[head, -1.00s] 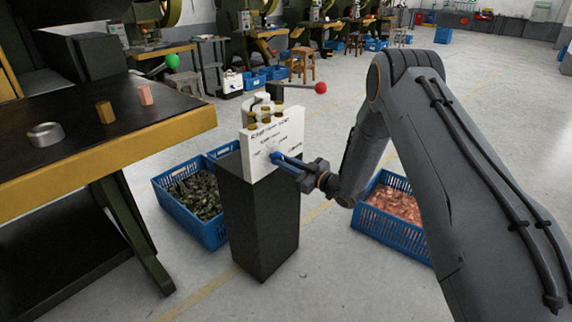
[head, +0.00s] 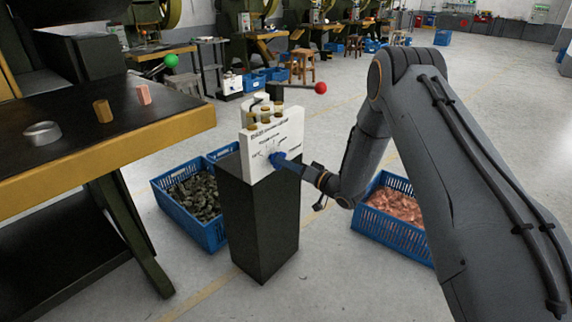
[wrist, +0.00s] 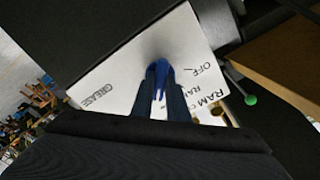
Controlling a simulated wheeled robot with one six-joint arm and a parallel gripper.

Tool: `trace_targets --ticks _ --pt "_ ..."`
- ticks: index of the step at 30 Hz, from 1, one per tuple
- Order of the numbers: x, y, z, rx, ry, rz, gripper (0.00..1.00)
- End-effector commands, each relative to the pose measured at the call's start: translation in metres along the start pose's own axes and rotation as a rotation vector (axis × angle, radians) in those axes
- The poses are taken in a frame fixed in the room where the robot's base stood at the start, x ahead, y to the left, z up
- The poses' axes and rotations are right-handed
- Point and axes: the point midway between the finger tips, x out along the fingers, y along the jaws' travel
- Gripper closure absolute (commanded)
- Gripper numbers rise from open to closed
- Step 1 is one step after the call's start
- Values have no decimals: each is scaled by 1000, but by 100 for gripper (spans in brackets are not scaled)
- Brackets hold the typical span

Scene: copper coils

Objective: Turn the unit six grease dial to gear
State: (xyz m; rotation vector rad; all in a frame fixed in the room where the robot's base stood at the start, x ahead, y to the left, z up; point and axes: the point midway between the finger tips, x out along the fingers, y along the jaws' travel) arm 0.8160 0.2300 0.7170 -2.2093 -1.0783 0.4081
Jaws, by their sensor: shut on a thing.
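A white panel (head: 283,138) with brass fittings along its top stands on a dark pedestal (head: 262,218). A blue dial (head: 276,157) sits low on its face, with black lettering around it. In the wrist view the panel (wrist: 115,88) appears turned, with the words GREASE, OFF and RAM readable; other lettering is cut off or too small. My gripper (head: 283,160) reaches the dial from the right. In the wrist view my gripper (wrist: 162,88) has its two dark fingers shut on the blue dial (wrist: 158,72). The fingers hide part of the dial, so its exact pointing is unclear.
A blue crate of dark pieces (head: 160,205) stands left of the pedestal, and a blue crate of copper pieces (head: 375,228) stands right. A dark bench with a yellow edge (head: 120,150) is at left. A red ball knob (head: 320,88) sticks out behind the panel.

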Motion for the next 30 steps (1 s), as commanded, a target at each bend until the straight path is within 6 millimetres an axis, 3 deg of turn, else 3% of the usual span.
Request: trace_targets --ticks 12,30 --pt "0 -1 6 260 -9 -1 100" --pt "0 -2 6 326 -11 -1 100"
